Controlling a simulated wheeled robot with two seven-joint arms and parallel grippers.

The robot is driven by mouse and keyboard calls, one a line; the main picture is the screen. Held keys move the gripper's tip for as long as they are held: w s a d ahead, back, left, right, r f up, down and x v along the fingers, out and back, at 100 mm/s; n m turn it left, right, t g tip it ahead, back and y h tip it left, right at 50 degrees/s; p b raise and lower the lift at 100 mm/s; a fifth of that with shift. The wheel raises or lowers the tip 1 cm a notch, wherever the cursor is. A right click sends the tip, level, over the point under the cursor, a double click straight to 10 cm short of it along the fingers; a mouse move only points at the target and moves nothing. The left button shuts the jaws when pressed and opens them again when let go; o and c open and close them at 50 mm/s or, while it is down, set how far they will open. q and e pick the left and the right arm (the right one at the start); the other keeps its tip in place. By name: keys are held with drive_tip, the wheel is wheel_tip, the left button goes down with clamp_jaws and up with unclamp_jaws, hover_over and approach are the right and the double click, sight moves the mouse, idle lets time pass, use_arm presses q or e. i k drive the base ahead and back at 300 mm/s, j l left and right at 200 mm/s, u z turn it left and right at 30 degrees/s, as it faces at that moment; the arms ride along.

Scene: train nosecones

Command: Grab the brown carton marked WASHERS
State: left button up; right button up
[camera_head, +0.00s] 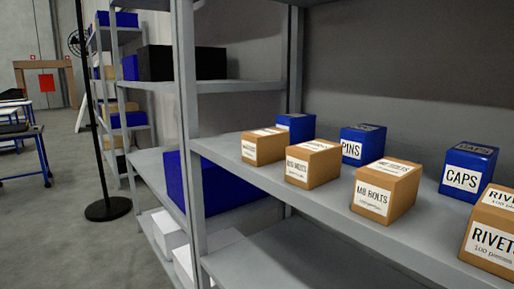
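Several brown cartons with white labels stand in a front row on the grey shelf. The leftmost brown carton (277,147) has a label too small to read for certain. The second brown carton (325,169) also has a label that I cannot read clearly. The third brown carton (402,194) is marked M8 BOLTS. The brown carton marked RIVETS (479,257) is cut off by the right edge. I cannot make out the word WASHERS on any carton. Neither of my grippers is in view.
Blue boxes stand behind the cartons: one marked PINS (372,136), one marked CAPS (486,162) and one at the left (308,122). A grey upright post (187,110) rises at the shelf's left end. A black pole stand (108,208) stands on the floor.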

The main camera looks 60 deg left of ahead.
sight(268, 146)
drive_tip(key=k+l+u, duration=0.1)
drive_tip(key=u, duration=1.8)
drive_tip(key=k+j, duration=0.05)
